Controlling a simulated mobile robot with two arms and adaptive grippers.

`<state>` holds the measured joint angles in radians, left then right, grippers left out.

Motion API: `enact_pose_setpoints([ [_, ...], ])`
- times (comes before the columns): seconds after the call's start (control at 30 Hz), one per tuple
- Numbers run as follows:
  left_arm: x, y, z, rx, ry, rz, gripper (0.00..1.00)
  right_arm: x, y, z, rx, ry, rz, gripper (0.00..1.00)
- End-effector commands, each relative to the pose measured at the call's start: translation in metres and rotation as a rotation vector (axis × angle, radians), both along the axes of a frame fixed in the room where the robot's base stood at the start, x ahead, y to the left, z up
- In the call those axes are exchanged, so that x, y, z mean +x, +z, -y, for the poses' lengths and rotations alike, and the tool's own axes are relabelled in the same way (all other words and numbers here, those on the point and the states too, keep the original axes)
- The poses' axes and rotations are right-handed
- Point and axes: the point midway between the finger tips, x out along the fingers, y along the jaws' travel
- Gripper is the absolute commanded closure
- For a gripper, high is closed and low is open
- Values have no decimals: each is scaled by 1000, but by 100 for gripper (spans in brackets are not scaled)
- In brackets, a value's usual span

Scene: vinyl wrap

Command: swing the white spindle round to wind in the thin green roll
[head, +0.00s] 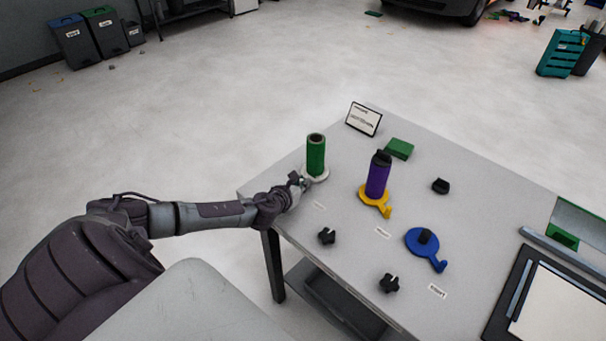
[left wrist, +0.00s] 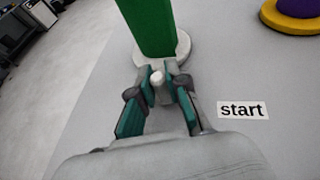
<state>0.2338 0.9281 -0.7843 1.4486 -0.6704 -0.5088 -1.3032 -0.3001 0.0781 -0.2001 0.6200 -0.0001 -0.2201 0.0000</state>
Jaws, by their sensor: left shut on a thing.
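The green roll (head: 316,154) stands upright on the white spindle (head: 316,174) at the table's far left corner. In the left wrist view the green roll (left wrist: 150,22) rises from the round white base of the spindle (left wrist: 181,45). My left gripper (head: 303,181) is at the near left side of the base. In the left wrist view my left gripper (left wrist: 158,76) is shut on the small white handle of the spindle, whose rounded end shows between the fingertips. My right gripper is not in view.
A purple roll (head: 377,180) stands on a yellow spindle (head: 375,201) to the right. A blue spindle (head: 421,241) without a roll is nearer. Black knobs (head: 327,236) lie on the table (head: 300,222). A "start" label (left wrist: 242,110) lies right of my left gripper.

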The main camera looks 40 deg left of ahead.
Motion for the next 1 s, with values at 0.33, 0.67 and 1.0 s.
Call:
enact_pose_setpoints([
  [0.33,1,2,-3,3,3,3,100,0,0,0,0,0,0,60],
  [0.67,1,2,-2,2,1,3,60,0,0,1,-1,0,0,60],
  [1.0,-1,1,-1,1,0,1,59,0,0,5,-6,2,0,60],
])
